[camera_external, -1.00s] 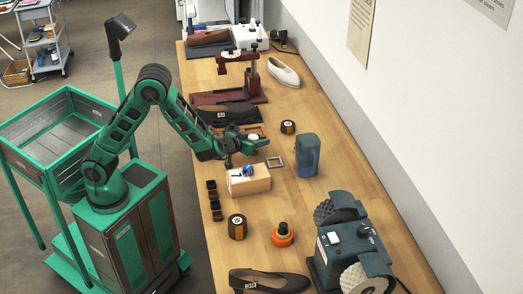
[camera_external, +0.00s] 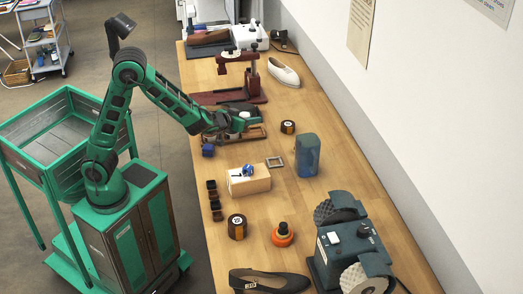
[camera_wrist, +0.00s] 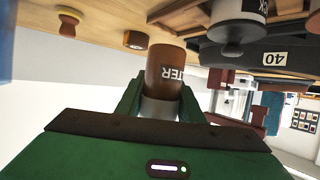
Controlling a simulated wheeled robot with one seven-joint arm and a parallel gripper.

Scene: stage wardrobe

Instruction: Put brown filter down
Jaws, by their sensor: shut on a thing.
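The brown filter (camera_wrist: 165,72) is an upright brown cylinder with white lettering ending in "TER" and a pale cap on top. My gripper (camera_wrist: 160,100) is shut around its capped end in the wrist view, which shows the scene upside down. In the external view my gripper (camera_external: 236,121) is over the left side of the bench, beside the black shoe and the brown wooden frame (camera_external: 256,133). Only the filter's pale cap (camera_external: 244,114) shows clearly there. I cannot tell whether its base touches anything.
The wooden bench (camera_external: 277,196) carries a tan block (camera_external: 250,181), a blue-grey jug (camera_external: 308,156), a small dark roll (camera_external: 288,127), a grinder (camera_external: 350,245) and a white shoe (camera_external: 284,73). A black shoe (camera_wrist: 258,57) marked 40 is close by. Bare wood lies right of the frame.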

